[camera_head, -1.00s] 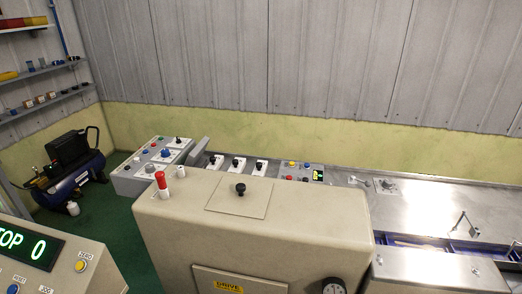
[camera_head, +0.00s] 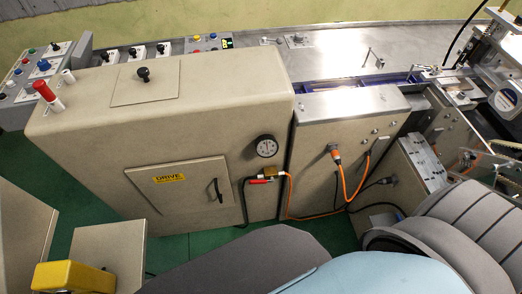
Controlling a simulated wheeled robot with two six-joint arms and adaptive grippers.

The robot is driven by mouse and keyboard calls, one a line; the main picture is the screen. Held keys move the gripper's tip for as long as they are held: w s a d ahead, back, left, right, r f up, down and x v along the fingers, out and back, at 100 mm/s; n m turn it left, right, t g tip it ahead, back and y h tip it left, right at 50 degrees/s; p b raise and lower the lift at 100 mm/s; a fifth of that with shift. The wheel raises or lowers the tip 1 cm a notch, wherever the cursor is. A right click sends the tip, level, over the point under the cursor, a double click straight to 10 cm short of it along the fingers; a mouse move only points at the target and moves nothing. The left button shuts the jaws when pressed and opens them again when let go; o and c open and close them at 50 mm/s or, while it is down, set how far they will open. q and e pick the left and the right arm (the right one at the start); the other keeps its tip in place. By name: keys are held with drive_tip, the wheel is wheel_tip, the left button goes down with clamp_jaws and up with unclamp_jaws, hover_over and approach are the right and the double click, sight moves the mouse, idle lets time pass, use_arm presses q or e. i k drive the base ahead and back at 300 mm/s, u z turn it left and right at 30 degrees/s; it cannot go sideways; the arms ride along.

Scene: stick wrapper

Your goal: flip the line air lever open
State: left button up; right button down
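The line air lever is a small red handle (camera_head: 261,181) low on the right side of the beige drive cabinet (camera_head: 110,185). It lies nearly level, just below and left of a brass valve body (camera_head: 271,171). A black hose (camera_head: 245,200) runs from the valve's left and an orange hose (camera_head: 288,195) from its right. A round pressure gauge (camera_head: 266,146) sits just above. The handle is too small to tell its exact angle to the valve. Neither of my grippers is in view.
Grey ribbed (camera_head: 475,225) and light blue (camera_head: 380,272) rounded shapes fill the lower right foreground; I cannot tell what they are. A yellow box (camera_head: 75,276) stands at the lower left. Orange and black cables hang right of the valve. Green floor (camera_head: 185,247) shows below the cabinet.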

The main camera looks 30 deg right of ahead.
sight(252, 182)
drive_tip(key=z, duration=1.1)
drive_tip(key=k, duration=1.05)
drive_tip(key=u, duration=1.2)
drive_tip(key=i, duration=0.5)
